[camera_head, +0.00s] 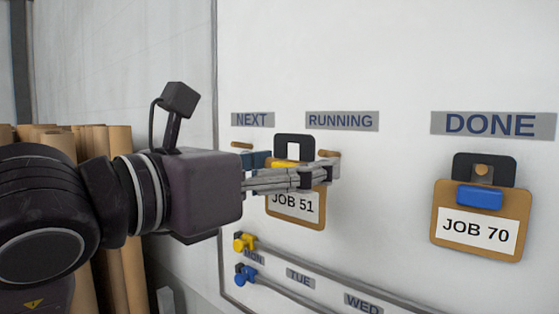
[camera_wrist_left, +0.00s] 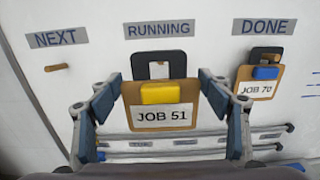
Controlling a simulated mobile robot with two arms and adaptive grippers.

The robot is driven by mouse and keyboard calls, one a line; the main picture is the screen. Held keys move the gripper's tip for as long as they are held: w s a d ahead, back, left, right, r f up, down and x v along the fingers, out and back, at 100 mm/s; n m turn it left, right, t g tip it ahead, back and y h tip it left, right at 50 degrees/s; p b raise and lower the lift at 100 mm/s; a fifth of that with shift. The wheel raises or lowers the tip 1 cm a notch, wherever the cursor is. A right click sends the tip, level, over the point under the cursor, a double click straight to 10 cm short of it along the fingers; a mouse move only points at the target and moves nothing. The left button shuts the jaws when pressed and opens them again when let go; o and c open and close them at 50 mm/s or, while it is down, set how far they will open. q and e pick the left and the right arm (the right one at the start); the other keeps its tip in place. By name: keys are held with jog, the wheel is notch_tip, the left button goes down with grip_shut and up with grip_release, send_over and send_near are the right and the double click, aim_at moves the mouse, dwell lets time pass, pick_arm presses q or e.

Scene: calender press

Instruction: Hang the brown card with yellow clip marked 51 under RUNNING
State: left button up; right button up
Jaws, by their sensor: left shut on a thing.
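The brown card marked JOB 51 (camera_head: 296,207) has a yellow clip (camera_head: 286,165) and a black hanger loop (camera_head: 293,139) on top. My left gripper (camera_head: 294,170) is shut on this card and holds it upright in front of the board, below the RUNNING label (camera_head: 342,121). A wooden peg (camera_head: 328,153) shows just right of the loop in the head view. In the left wrist view the card (camera_wrist_left: 160,118) sits between both fingers. No peg shows through the loop (camera_wrist_left: 158,67) there, and I cannot tell the gap to the board. My right gripper is out of view.
The peg under NEXT (camera_wrist_left: 57,67) is bare. A brown JOB 70 card (camera_head: 475,228) with a blue clip hangs under DONE, right of the held card. Yellow and blue clips (camera_head: 245,274) and weekday rails are below. Brown rolls (camera_head: 118,144) stand at left.

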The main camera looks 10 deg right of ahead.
pick_arm(q)
jog(key=shift+f+p+x, duration=0.1)
jog(key=shift+p+x, duration=0.55)
jog(key=shift+x, duration=1.2)
jog(key=shift+f+p+x, duration=0.15)
jog(key=shift+p+x, duration=0.5)
jog(key=shift+x, duration=1.2)
jog(key=shift+w+d+f+b, duration=0.45)
jog(key=shift+d+f+b, duration=0.15)
jog(key=shift+b, duration=0.35)
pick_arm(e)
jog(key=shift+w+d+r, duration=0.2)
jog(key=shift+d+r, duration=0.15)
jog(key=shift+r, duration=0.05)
pick_arm(q)
jog(key=shift+r, duration=0.1)
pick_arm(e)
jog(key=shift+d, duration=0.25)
pick_arm(q)
jog(key=o, duration=1.1)
